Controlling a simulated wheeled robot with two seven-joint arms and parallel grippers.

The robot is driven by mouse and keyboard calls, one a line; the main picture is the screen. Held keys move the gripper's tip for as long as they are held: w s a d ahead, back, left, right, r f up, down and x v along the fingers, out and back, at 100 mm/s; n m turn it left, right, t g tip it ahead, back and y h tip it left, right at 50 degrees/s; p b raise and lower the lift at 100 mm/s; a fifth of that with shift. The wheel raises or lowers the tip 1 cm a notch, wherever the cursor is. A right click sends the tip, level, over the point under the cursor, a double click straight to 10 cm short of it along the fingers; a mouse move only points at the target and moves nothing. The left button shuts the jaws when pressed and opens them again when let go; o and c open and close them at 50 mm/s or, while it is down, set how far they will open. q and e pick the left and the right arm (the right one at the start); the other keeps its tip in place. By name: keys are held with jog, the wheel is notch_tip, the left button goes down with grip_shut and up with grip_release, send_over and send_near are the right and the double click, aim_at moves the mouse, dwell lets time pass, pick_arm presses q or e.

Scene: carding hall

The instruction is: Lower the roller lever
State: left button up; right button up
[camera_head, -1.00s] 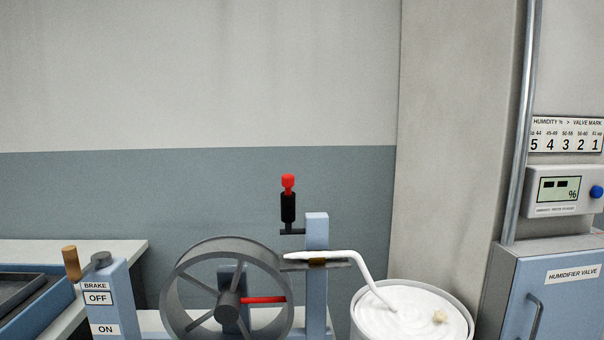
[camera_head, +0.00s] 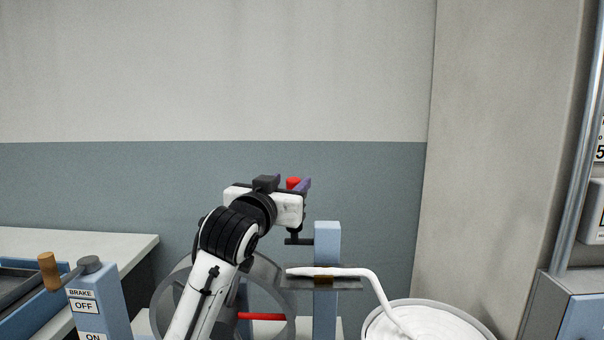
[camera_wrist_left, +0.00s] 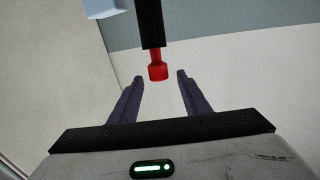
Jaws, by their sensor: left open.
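The roller lever stands upright on the blue post (camera_head: 327,240), with a red knob (camera_head: 293,183) on a black grip. My left gripper (camera_head: 294,188) is at the lever's top and hides most of the grip in the head view. There is a visible gap on both sides of the knob. My right gripper is not in view.
A grey wheel (camera_head: 280,275) is partly behind my left arm. The brake box (camera_head: 100,305) with a wooden handle (camera_head: 48,270) stands at left. A cabinet (camera_head: 565,305) is at right.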

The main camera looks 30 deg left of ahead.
aim_at(295, 178)
pick_arm(q)
jog(key=p+x, duration=0.1)
jog(key=x, duration=0.4)
jog(key=shift+w+a, duration=0.1)
jog(key=shift+w, duration=0.3)
jog(key=shift+w+a+f, duration=0.15)
jog(key=shift+w, duration=0.45)
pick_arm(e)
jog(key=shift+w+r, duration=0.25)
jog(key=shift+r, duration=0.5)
pick_arm(q)
grip_shut()
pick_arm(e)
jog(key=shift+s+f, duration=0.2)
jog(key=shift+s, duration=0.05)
